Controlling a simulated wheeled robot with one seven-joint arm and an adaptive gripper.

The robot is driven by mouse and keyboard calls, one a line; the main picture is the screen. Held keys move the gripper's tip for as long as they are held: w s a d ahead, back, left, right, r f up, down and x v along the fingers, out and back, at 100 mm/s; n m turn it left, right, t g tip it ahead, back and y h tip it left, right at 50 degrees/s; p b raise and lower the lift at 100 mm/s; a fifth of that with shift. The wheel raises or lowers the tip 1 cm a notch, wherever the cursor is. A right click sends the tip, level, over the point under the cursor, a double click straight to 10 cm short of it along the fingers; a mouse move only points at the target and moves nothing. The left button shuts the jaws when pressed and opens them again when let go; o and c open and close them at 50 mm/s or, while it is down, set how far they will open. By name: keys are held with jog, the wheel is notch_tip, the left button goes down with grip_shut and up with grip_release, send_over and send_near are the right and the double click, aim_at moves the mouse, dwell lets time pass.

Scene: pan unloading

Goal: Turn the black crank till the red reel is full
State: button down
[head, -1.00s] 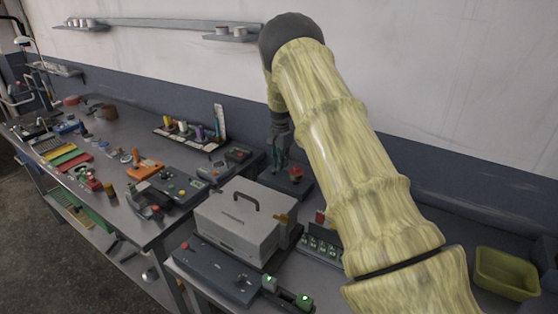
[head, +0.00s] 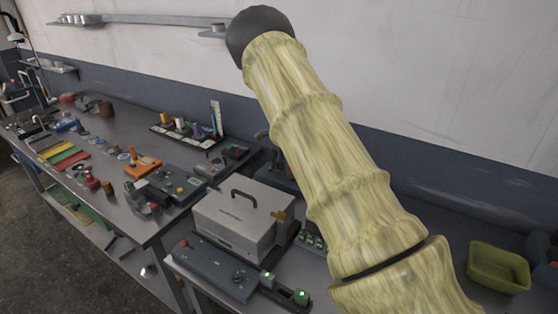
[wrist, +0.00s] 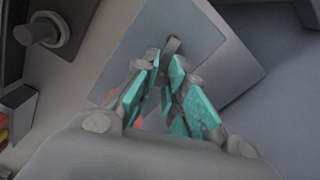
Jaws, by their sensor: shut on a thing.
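In the wrist view my gripper (wrist: 170,68) has its teal-padded fingers closed together on a small dark piece, which looks like the handle of the black crank (wrist: 173,45). The piece sticks out just past the fingertips, above a flat grey base plate (wrist: 205,35). A reddish sliver, probably the red reel (wrist: 139,123), shows between and behind the fingers; most of it is hidden. How full the reel is cannot be seen. In the head view my arm covers the gripper, the crank and the reel.
A grey box with a black handle (head: 236,226) stands left of my arm. A dark panel with green-lit ends (head: 215,270) lies in front of it. A yellow-green bin (head: 498,268) is at the right. The left bench (head: 125,212) holds many small parts.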

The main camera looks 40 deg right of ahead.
jog(key=m, duration=0.2)
jog(key=a+m, duration=0.1)
jog(key=shift+s+m+p, duration=0.35)
jog(key=shift+m, duration=0.05)
jog(key=m, duration=0.1)
jog(key=a+m, duration=0.1)
jog(key=m, duration=0.1)
jog(key=shift+m+p, duration=0.3)
jog(key=shift+p, duration=0.05)
jog(key=m, duration=0.2)
jog(key=a+m, duration=0.1)
jog(key=m, duration=0.1)
jog(key=shift+w+a+m+p, duration=0.1)
jog(key=shift+a+m+p, duration=0.05)
jog(key=shift+m+p, duration=0.2)
jog(key=shift+w+a+f+m+p, duration=0.1)
jog(key=shift+w+a+m+p, duration=0.1)
jog(key=shift+m, duration=0.65)
jog(key=shift+w+a+m+p, duration=0.1)
jog(key=shift+a+m, duration=0.1)
jog(key=shift+m, duration=0.6)
jog(key=c, duration=1.4)
grip_release()
jog(key=shift+w, duration=0.1)
